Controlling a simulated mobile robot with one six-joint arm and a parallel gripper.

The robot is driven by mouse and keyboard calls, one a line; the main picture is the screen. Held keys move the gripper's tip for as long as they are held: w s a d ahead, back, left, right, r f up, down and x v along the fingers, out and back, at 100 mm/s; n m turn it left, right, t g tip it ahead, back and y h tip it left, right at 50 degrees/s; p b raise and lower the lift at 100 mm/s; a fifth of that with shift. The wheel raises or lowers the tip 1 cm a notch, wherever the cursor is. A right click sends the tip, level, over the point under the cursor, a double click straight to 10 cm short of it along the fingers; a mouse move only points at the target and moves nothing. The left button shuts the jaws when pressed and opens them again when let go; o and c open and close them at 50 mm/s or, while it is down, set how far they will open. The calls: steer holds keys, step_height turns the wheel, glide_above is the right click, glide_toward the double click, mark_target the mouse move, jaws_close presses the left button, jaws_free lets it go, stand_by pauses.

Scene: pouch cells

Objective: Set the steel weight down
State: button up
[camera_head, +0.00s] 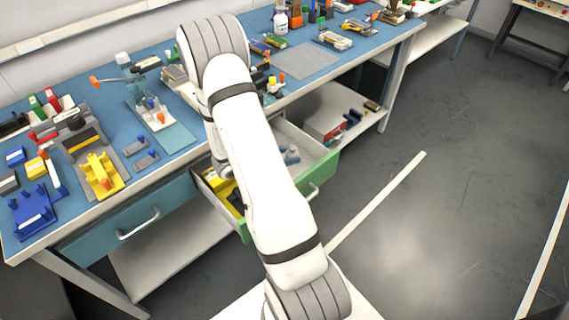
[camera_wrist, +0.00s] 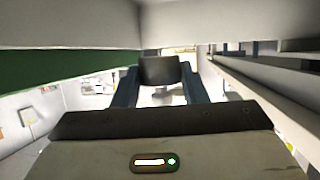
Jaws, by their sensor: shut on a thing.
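In the wrist view my gripper (camera_wrist: 160,82) has its two dark blue fingers closed on the sides of a dark grey block, which I take to be the steel weight (camera_wrist: 160,69). The weight is held at the fingertips, and I see no surface touching it. In the head view my white arm hides the gripper and the weight. The arm reaches over the open drawer with a green front (camera_head: 322,178) toward the workbench.
The blue-topped workbench (camera_head: 186,137) carries a yellow fixture (camera_head: 100,176), a blue fixture (camera_head: 33,214) and many small parts. A grey mat (camera_head: 308,61) on the bench is bare. The drawer holds yellow and grey things. In the wrist view a green panel (camera_wrist: 60,66) lies close on the left.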

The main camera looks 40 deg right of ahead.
step_height(320, 180, down, 3)
steer(key=shift+f, duration=0.1)
steer(key=shift+s+f+b, duration=0.1)
steer(key=shift+f+b, duration=0.35)
steer(key=shift+b, duration=0.05)
steer(key=o, duration=1.3)
steer(key=shift+s+f, duration=0.15)
steer(key=shift+f, duration=0.05)
steer(key=shift+c, duration=0.2)
steer(key=shift+r, duration=0.1)
steer(key=shift+r, duration=0.4)
steer(key=p+v, duration=0.1)
steer(key=v, duration=0.6)
steer(key=shift+w+a+r, duration=0.2)
steer(key=shift+w+r, duration=0.1)
steer(key=shift+r, duration=0.1)
